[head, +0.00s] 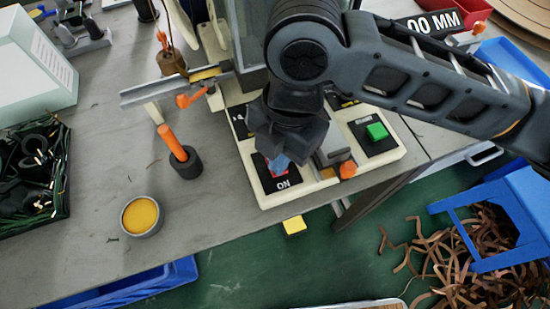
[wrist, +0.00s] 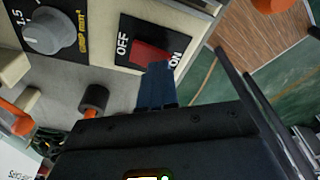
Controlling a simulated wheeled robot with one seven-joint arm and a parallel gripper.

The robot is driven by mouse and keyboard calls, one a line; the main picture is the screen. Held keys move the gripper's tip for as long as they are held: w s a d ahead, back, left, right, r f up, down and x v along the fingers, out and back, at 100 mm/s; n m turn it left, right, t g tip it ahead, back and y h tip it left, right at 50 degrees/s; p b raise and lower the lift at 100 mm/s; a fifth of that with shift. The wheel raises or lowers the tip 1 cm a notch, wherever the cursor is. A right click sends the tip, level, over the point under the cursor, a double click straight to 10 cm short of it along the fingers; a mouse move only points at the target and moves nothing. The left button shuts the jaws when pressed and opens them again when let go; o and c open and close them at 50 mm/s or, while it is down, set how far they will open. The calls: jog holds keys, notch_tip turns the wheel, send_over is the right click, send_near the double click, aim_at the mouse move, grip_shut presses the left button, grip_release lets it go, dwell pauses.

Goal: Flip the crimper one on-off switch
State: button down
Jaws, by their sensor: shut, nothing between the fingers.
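The crimper one on-off switch is a red rocker on a black plate. In the wrist view the red switch (wrist: 150,54) shows between the words OFF and ON. In the head view the switch's black plate (head: 265,181) with the word ON is at the front left of the cream crimper base (head: 300,193). My gripper (head: 279,163) is shut and empty, pointing down over the switch and covering most of it. In the wrist view the blue fingertips (wrist: 156,80) overlap the red switch's lower right end, on the ON side. I cannot tell whether they touch.
A green button (head: 376,131) is on the base's right side. An orange knob (head: 347,169) stands near its front edge. An orange-handled tool in a dark holder (head: 186,163) and a cup of yellow material (head: 142,216) stand left on the grey table. A grey dial (wrist: 48,30) is near the switch.

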jog(key=shift+f, duration=0.35)
jog(key=shift+r, duration=0.1)
jog(key=shift+r+p, duration=2.65)
jog(key=shift+r, duration=0.8)
jog(key=shift+a, duration=0.1)
